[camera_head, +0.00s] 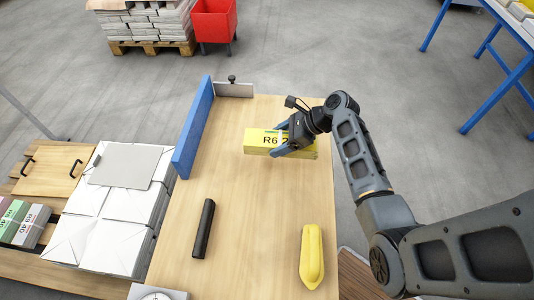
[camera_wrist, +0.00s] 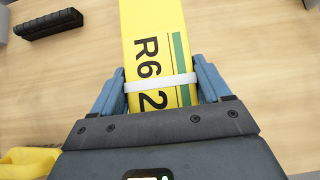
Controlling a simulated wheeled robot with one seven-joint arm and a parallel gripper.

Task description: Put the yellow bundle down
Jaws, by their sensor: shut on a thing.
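The yellow bundle (camera_head: 264,142) is a flat block with "R6 2" printed on it, a green stripe and a white band. It is over the far part of the wooden table (camera_head: 236,200). My gripper (camera_head: 284,145) is shut on it from the right end. In the wrist view, the bundle (camera_wrist: 150,40) runs away from me between the two blue-grey fingers of my gripper (camera_wrist: 160,92). One finger presses each side near the white band. I cannot tell whether its underside touches the table.
A blue upright panel (camera_head: 192,128) edges the table's left. A black bar (camera_head: 204,228) and a yellow rounded object (camera_head: 312,256) lie nearer on the table. White wrapped stacks (camera_head: 116,225) stand at left. Table between these is clear.

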